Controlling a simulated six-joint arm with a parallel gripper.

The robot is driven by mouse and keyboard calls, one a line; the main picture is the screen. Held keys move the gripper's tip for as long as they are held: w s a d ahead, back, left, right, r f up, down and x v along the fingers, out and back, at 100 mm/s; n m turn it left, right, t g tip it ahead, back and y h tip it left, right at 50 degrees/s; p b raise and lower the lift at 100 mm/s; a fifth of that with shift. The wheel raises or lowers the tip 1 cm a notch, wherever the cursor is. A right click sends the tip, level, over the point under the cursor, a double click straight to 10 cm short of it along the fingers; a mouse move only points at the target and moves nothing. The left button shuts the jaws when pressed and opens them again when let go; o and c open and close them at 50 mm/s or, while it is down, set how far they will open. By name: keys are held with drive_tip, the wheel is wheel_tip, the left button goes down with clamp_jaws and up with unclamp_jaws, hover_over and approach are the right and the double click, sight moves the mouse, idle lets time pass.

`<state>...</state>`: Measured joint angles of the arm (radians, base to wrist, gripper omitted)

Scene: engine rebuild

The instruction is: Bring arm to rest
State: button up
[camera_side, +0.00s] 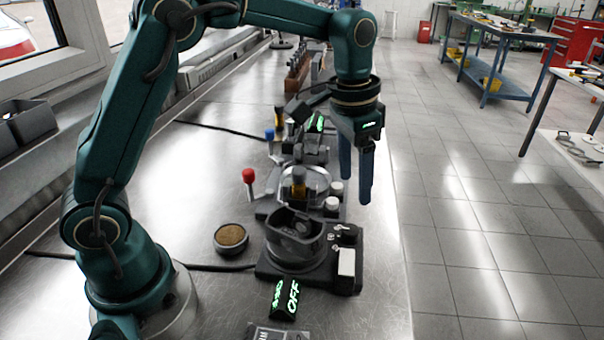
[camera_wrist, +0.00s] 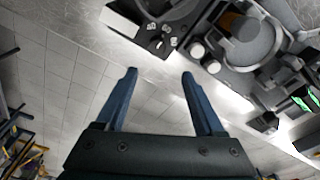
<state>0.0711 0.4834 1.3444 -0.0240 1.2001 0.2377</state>
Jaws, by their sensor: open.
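My gripper (camera_side: 355,190) hangs with its fingers pointing down, over the right edge of the metal bench (camera_side: 215,135). It is empty. In the wrist view my gripper (camera_wrist: 160,75) shows two blue fingers spread apart with only the bench edge and tiled floor beyond them. My arm arches from its base at the lower left over the bench to the gripper. The fingers are to the right of the machines on the bench and appear apart from them.
A black machine with a round bowl (camera_side: 295,232) and an OFF display (camera_side: 285,298) stands near the front. A red-knobbed lever (camera_side: 249,177) and a round brown-filled dish (camera_side: 231,238) are to its left. Tiled floor (camera_side: 470,230) lies open at right, before a blue workbench (camera_side: 490,60).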

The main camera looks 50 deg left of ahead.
drive_tip(key=s+a+r+n+t, duration=0.1)
drive_tip(key=s+a+r+t, duration=0.15)
drive_tip(key=s+r, duration=0.7)
drive_tip(key=s+f+n+t, duration=0.1)
drive_tip(key=s+f+n, duration=0.1)
drive_tip(key=s+f, duration=0.4)
drive_tip(key=s, duration=0.2)
drive_tip(key=shift+s+a+f+t, duration=0.2)
drive_tip(key=shift+s+f+t, duration=0.1)
drive_tip(key=shift+t, duration=0.05)
